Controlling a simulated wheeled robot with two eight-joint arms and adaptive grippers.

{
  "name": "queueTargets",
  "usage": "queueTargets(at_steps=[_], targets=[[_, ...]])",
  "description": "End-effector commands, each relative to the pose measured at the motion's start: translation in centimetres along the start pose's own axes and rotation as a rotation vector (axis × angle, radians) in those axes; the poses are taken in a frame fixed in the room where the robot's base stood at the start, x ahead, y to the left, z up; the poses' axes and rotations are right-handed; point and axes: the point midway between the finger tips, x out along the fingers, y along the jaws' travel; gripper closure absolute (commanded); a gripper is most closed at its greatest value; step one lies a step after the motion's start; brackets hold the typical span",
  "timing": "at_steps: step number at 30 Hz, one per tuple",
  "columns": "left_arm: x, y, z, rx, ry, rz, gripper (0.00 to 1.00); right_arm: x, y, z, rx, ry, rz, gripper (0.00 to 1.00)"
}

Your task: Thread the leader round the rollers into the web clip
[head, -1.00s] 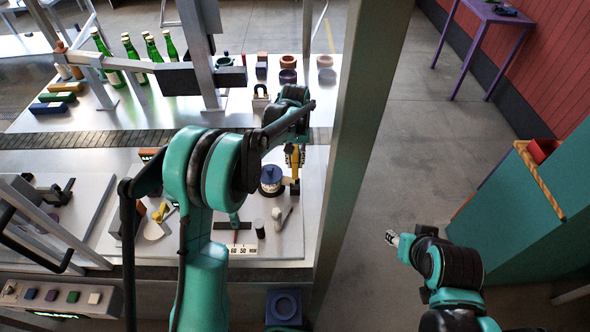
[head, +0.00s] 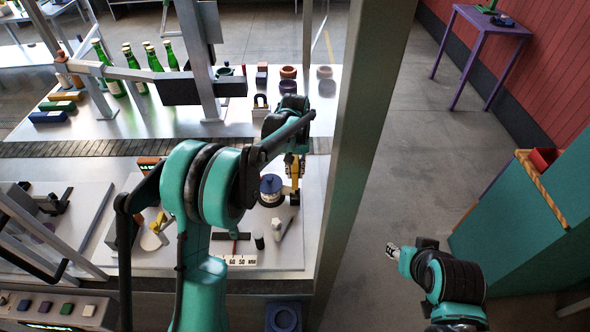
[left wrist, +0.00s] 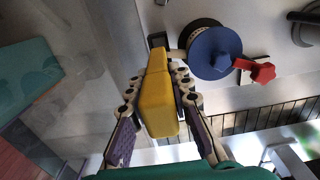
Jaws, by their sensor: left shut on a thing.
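My left gripper (head: 291,168) reaches over the right part of the steel worktop in the head view. In the left wrist view the fingers (left wrist: 160,105) are shut on a yellow block (left wrist: 157,105), one on each side. A dark piece (left wrist: 158,41) shows at the block's far end. I cannot make out the leader or the web clip. My right gripper (head: 393,251) hangs over the floor, its jaws too small to judge.
A slatted conveyor (head: 80,147) crosses behind the work area. Green bottles (head: 110,75) and coloured blocks (head: 62,106) stand beyond it. A metal post (head: 362,140) rises right of my left gripper. A scale strip (head: 238,260) lies at the front.

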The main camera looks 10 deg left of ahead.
Motion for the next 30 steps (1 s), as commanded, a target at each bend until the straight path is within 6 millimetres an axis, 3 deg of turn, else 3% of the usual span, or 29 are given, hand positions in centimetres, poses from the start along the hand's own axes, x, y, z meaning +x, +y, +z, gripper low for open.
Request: queueTargets(at_steps=[19, 30], targets=[[3.6, 0.0, 0.0, 0.0, 0.0, 0.0, 1.0, 2.2, 0.0, 1.6, 0.0, 0.0, 0.0, 0.6], [3.8, 0.0, 0.0, 0.0, 0.0, 0.0, 1.0, 2.3, 0.0, 1.6, 0.0, 0.0, 0.0, 0.6]])
